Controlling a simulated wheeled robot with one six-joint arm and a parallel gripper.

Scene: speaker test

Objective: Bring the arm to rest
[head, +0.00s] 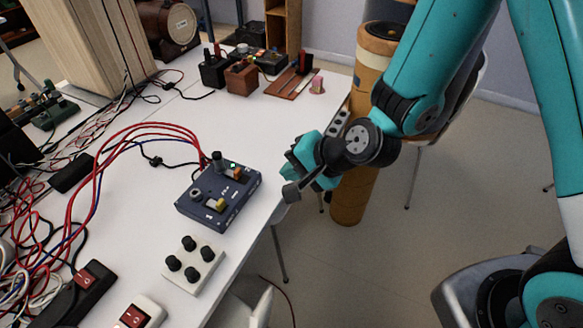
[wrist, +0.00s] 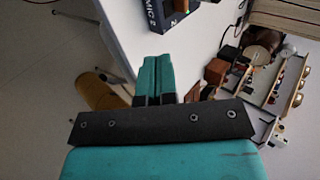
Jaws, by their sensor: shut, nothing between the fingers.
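My gripper (head: 305,150) is teal with dark joints and hangs just off the right edge of the white table in the head view. It is beside the blue control box, apart from it. In the wrist view its two teal fingers (wrist: 154,72) lie side by side, shut with nothing between them. My arm comes down from the upper right, bent at a dark joint. In the head view the fingertips are partly hidden by the wrist parts.
The table (head: 135,215) holds a blue control box (head: 232,200) with red cables, a white four-knob box (head: 193,264) and red switches (head: 135,315). Small wooden and black devices (head: 242,78) stand at the back. A tan cylinder (head: 352,200) stands behind my gripper. Open floor lies right.

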